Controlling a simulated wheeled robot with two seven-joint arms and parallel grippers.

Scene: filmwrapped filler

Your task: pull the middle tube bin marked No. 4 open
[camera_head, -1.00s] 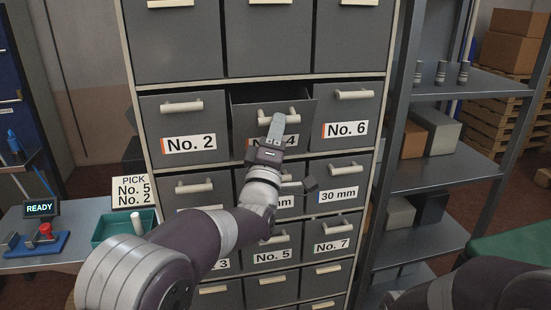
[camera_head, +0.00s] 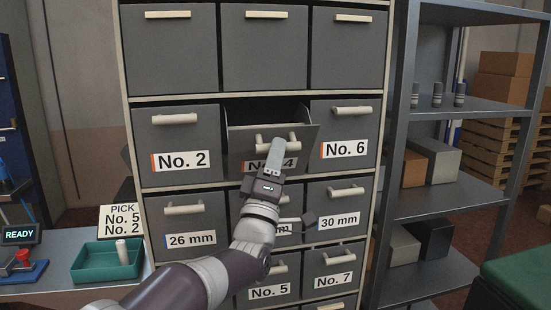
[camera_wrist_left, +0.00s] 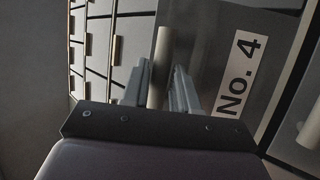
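The grey bin marked No. 4 (camera_head: 240,148) is in the middle column, between No. 2 and No. 6. It stands partly pulled out, with a dark gap above its front. My left gripper (camera_head: 277,148) is at its pale bar handle (camera_head: 292,139) and hides part of the label. In the left wrist view the handle (camera_wrist_left: 161,50) runs between the two grey fingers (camera_wrist_left: 160,88), which look closed around it. The No. 4 label (camera_wrist_left: 241,75) shows beside them. My right gripper is not in view.
Shut bins No. 2 (camera_head: 181,135) and No. 6 (camera_head: 345,130) flank it, with more bins below. A shelf rack (camera_head: 450,188) stands at right. A green tray (camera_head: 95,262) and a READY display (camera_head: 19,234) are on the left bench.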

